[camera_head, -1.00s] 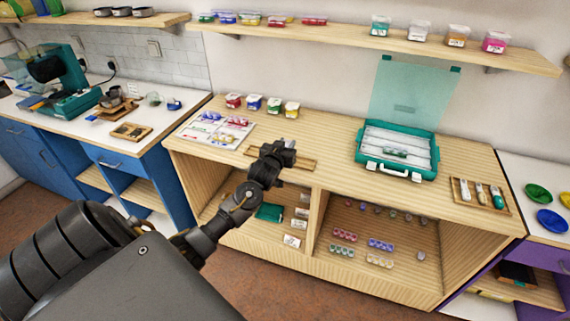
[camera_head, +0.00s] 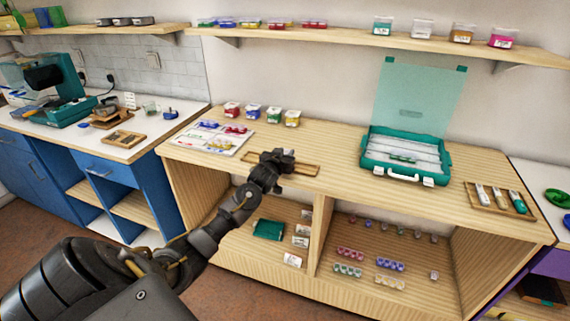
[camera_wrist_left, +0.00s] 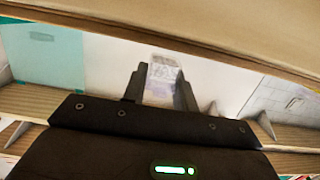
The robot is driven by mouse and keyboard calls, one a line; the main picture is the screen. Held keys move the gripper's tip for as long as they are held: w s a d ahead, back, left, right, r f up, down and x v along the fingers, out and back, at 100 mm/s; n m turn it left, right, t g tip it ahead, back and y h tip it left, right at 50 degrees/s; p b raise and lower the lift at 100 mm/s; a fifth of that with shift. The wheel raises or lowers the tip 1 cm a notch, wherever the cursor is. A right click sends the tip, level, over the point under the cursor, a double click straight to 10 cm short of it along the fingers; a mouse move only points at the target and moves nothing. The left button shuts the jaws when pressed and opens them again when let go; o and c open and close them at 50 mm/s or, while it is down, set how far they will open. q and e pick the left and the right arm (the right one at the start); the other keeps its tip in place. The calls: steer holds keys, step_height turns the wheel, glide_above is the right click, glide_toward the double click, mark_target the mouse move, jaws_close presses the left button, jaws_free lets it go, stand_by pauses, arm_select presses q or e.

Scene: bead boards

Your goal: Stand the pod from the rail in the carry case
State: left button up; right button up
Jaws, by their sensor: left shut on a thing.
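My left gripper (camera_head: 284,157) is over the wooden rail (camera_head: 306,169) on the bench. In the left wrist view, its two fingers (camera_wrist_left: 161,74) are shut on a clear, pale pod (camera_wrist_left: 162,84). The pod cannot be made out in the head view. The teal carry case (camera_head: 378,176) stands open to the right of the gripper, its clear lid (camera_head: 420,95) raised. A green-lidded strip (camera_head: 403,159) lies in its white interior. In the left wrist view the lid (camera_wrist_left: 42,55) is at the left. My right gripper is not in view.
A sorting sheet (camera_head: 208,145) with coloured pods lies left of the rail. Several small tubs (camera_head: 273,114) stand behind. A wooden tray (camera_head: 484,204) with tubes is at the right. A wall shelf (camera_head: 350,38) runs above. Bench between rail and case is clear.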

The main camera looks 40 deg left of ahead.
arm_select(q)
step_height(320, 180, down, 2)
steer(key=shift+b, duration=0.3)
steer(key=shift+r, duration=0.15)
steer(key=shift+f, duration=0.2)
steer(key=o, duration=0.9)
steer(key=shift+o, duration=0.2)
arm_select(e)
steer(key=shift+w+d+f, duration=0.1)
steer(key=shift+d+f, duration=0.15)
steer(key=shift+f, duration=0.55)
arm_select(q)
steer(key=shift+f+b, duration=0.15)
steer(key=shift+b, duration=0.15)
steer(key=shift+s+d, duration=0.1)
steer(key=shift+s, duration=0.15)
steer(key=b+v, duration=0.1)
steer(key=v, duration=0.9)
steer(key=shift+s+r, duration=0.2)
steer(key=shift+r, duration=0.25)
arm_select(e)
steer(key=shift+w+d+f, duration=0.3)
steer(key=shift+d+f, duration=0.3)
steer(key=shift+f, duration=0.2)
